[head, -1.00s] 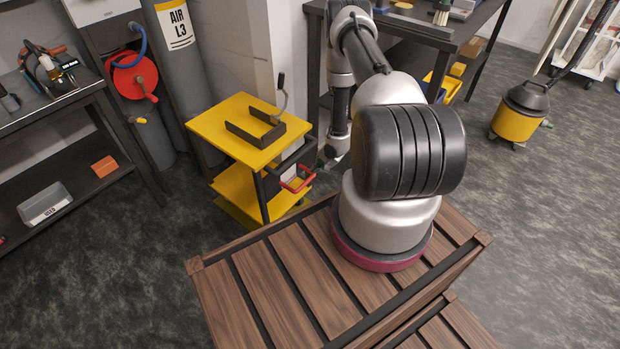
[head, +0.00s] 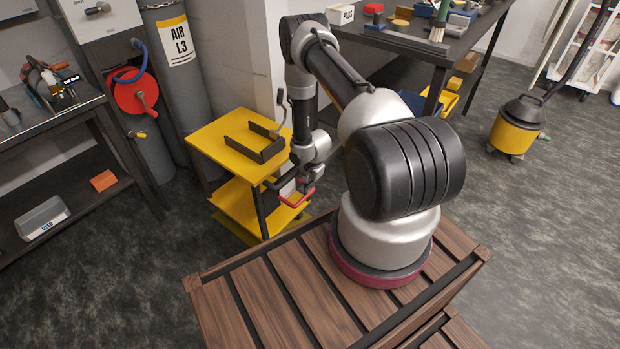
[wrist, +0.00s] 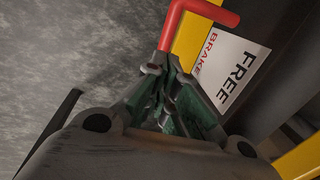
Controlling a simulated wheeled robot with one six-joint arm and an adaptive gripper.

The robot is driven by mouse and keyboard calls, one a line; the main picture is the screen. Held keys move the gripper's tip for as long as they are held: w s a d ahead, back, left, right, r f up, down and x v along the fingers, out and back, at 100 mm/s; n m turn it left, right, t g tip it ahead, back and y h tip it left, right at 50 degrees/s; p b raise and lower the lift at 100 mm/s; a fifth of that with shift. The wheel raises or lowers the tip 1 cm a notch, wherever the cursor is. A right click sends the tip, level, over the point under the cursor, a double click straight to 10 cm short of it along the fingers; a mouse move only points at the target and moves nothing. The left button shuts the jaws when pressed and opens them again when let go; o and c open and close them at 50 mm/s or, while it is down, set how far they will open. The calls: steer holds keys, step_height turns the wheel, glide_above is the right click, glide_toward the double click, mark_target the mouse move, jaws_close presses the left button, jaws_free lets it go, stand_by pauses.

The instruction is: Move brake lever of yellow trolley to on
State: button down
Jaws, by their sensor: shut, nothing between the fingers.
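The yellow trolley (head: 212,140) stands left of my arm in the head view. Its red brake lever (head: 290,203) juts out at the trolley's near right side, partly hidden by my gripper. In the wrist view the bent red lever (wrist: 190,12) crosses the top, beside a white label (wrist: 232,68) reading "BRAKE" and "FREE". My gripper (wrist: 160,68) is shut and empty, its fingertips just below the lever's lower end. I cannot tell whether they touch it. In the head view my gripper (head: 305,186) hangs low by the trolley's right side.
A dark U-shaped bracket (head: 262,156) lies on the trolley top. A workbench (head: 395,40) stands behind my arm, a dark shelf unit (head: 75,215) at left. A yellow-black vacuum (head: 516,128) stands at right. The floor (head: 130,290) in front of the shelf is clear.

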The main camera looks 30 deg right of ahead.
mark_target(309, 195)
steer(key=shift+w+f, duration=0.15)
steer(key=shift+f, duration=0.75)
steer(key=shift+w+f, duration=0.15)
steer(key=shift+f, duration=0.75)
steer(key=shift+s+f+t, duration=0.25)
steer(key=shift+f+t, duration=0.15)
steer(key=shift+s+f+t+y, duration=0.2)
steer(key=shift+f+t+y, duration=0.2)
steer(key=shift+f+t, duration=0.35)
step_height(309, 195, down, 2)
steer(key=shift+w+f, duration=0.1)
